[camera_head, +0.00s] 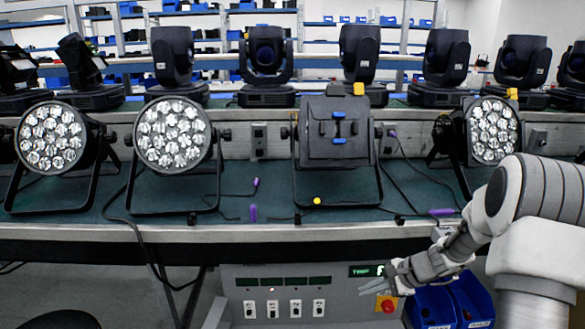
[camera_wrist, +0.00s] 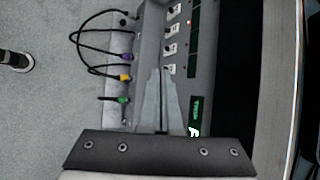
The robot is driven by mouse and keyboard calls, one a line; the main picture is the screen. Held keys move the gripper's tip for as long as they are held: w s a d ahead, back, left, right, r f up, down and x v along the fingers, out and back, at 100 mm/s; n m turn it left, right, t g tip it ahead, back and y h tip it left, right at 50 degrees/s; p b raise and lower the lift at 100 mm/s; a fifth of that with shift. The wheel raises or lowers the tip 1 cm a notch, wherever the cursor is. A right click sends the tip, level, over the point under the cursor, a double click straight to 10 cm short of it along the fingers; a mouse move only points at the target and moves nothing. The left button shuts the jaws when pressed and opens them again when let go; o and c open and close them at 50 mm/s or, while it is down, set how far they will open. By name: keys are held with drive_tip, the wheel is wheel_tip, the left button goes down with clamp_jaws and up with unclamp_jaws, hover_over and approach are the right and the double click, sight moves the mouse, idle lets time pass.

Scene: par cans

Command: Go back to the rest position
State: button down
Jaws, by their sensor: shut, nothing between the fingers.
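My gripper (camera_head: 372,287) is in front of the grey control panel below the bench, at the lower right in the head view. In the wrist view its two long fingers (camera_wrist: 161,100) lie together, with nothing between them. The par cans stand on the bench shelf: one at the far left (camera_head: 52,137), one left of centre (camera_head: 172,135), one turned with its back to me (camera_head: 334,130), and one at the right (camera_head: 492,130). My gripper is below and apart from them.
The control panel (camera_head: 259,283) has several switches, a green display (camera_head: 364,271) and a red button (camera_head: 387,304). Blue bins (camera_head: 452,304) stand right of it. Cables with coloured plugs (camera_wrist: 124,78) show in the wrist view. Moving-head lights (camera_head: 266,60) line the back.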

drive_tip(key=s+a+r+n+h, duration=0.1)
drive_tip(key=s+a+r+n, duration=0.15)
drive_tip(key=s+r, duration=0.2)
drive_tip(key=s+a+r+n+g+h, duration=0.1)
drive_tip(key=s+a+r+n, duration=0.1)
drive_tip(key=s+r+n, duration=0.3)
drive_tip(key=s+a+r+n+h, duration=0.1)
drive_tip(key=s+a+r, duration=0.15)
drive_tip(key=r, duration=0.45)
drive_tip(key=s+d+r+n+t+h, duration=0.1)
drive_tip(key=s+r+n+h, duration=0.15)
drive_tip(key=s, duration=0.55)
drive_tip(key=s+d+r+n+t+h, duration=0.1)
drive_tip(key=s+r+n, duration=0.3)
drive_tip(key=s, duration=0.5)
wheel_tip(320, 180, up, 27)
drive_tip(key=p, duration=2.6)
drive_tip(key=shift+s+n+p, duration=0.2)
drive_tip(key=shift+n+p, duration=0.1)
drive_tip(key=shift+p, duration=0.1)
drive_tip(key=shift+h, duration=0.25)
drive_tip(key=shift+d, duration=0.15)
